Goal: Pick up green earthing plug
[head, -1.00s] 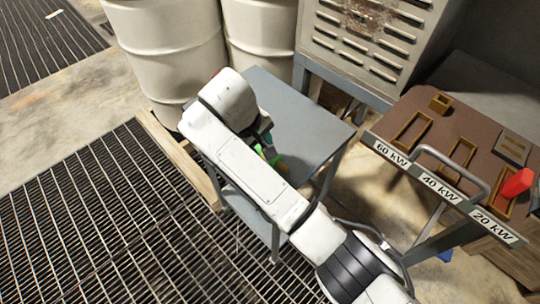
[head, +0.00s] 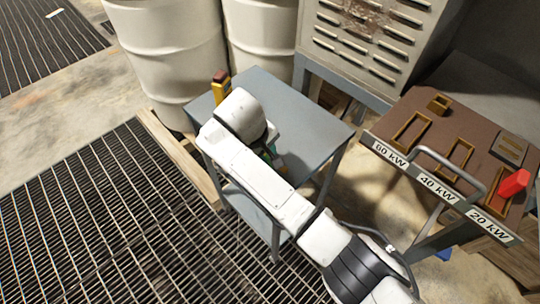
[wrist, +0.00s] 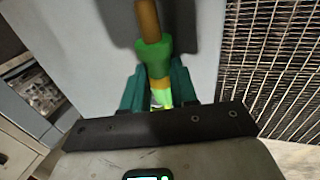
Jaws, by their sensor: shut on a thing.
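The green earthing plug (wrist: 153,58) has a brown pin at one end and a yellow band. In the wrist view it lies between the two teal fingers of my gripper (wrist: 158,88), which are shut on it. The grey table top (wrist: 196,60) lies behind it; I cannot tell whether the plug touches it. In the head view my white arm hides most of my gripper (head: 271,148) and the plug.
A yellow item with a dark red top (head: 220,88) stands at the grey table's far left corner. White drums (head: 170,50) and a louvred cabinet (head: 370,45) stand behind. A brown bench (head: 450,120) with kW labels and a red handle (head: 515,183) is at the right.

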